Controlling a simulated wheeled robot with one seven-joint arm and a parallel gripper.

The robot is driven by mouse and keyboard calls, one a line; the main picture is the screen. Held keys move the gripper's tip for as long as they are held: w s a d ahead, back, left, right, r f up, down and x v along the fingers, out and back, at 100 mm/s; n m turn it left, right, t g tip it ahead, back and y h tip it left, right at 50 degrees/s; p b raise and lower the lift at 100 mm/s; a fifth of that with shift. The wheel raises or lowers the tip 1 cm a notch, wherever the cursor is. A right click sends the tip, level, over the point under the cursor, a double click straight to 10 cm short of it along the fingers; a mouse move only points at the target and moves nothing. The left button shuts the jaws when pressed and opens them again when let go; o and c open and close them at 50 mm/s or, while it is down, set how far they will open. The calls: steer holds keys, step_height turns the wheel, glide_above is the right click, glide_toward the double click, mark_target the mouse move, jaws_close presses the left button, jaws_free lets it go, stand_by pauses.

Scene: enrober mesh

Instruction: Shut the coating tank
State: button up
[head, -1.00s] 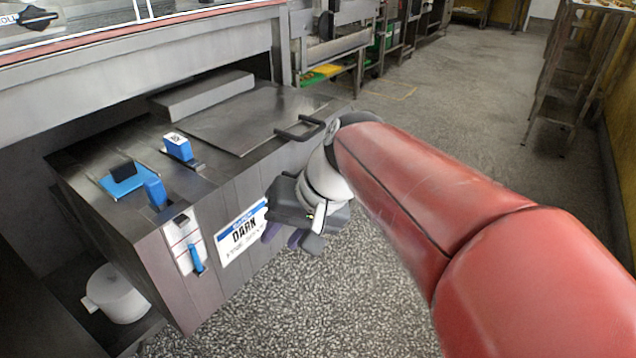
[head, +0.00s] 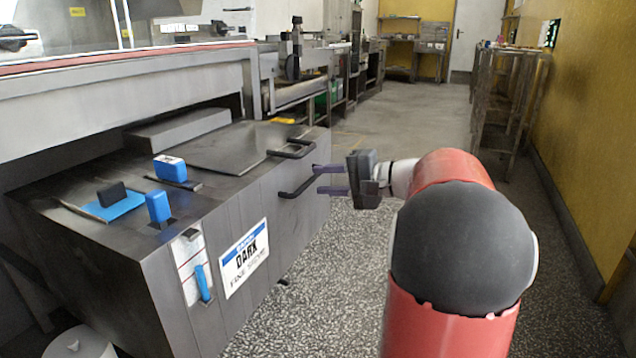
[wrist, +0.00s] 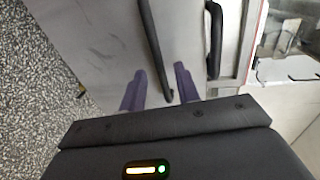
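The coating tank (head: 170,255) is a grey metal box with a "DARK" label (head: 243,258), standing out from the recess under the machine. A dark bar handle (head: 298,185) is on its end face, and another handle (head: 291,149) is at its lid's edge. My gripper (head: 317,179) is open at the end-face handle, its purple fingers pointing at the face. In the wrist view the handle bar (wrist: 152,45) runs between the two spread fingers (wrist: 160,72). Whether the fingers touch the bar cannot be told.
The machine body (head: 120,90) overhangs the tank's rear. Blue fittings (head: 158,206) stand on the tank top. A white round container (head: 78,345) is at the lower left. Speckled floor (head: 315,290) is clear on the right; racks (head: 505,95) line the yellow wall.

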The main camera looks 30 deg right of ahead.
steer(key=shift+x, duration=1.15)
jaws_close()
